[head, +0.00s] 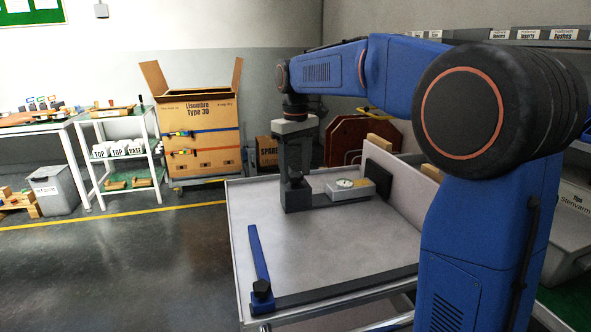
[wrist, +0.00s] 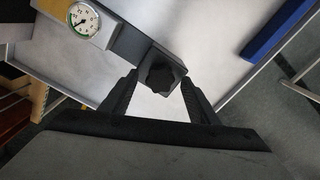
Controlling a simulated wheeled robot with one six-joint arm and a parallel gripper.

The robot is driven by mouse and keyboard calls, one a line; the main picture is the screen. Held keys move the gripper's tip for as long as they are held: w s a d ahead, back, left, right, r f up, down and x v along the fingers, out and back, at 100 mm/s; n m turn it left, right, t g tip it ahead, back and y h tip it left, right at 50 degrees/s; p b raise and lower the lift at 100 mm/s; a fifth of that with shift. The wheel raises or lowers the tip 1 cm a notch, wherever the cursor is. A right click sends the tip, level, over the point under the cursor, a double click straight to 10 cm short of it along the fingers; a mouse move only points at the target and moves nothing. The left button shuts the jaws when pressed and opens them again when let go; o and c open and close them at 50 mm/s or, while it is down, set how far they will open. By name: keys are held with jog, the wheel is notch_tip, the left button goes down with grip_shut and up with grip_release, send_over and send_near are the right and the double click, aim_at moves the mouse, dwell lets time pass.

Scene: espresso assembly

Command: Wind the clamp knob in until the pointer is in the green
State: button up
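The clamp knob (wrist: 160,78) is black and lobed, on the end block of a dark grey clamp (wrist: 128,42). The clamp (head: 318,203) lies on the pale worktop. Its round white gauge (wrist: 83,20) has a green part on the left of the dial; the gauge also shows in the head view (head: 345,183). The pointer is too small to read surely. My gripper (wrist: 158,82) is open, pointing down, with one finger either side of the knob and gaps visible between. In the head view my gripper (head: 296,178) hides the knob.
A blue bar with a black end (head: 259,262) lies at the worktop's left front; it also shows in the wrist view (wrist: 277,30). A dark upright plate (head: 378,168) stands behind the gauge. The worktop (head: 325,245) is clear in front of the clamp.

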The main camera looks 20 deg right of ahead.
aim_at(296, 175)
jog(key=shift+r, duration=0.1)
notch_tip(296, 175, up, 17)
dwell(0.8)
jog(key=shift+s+r, duration=0.1)
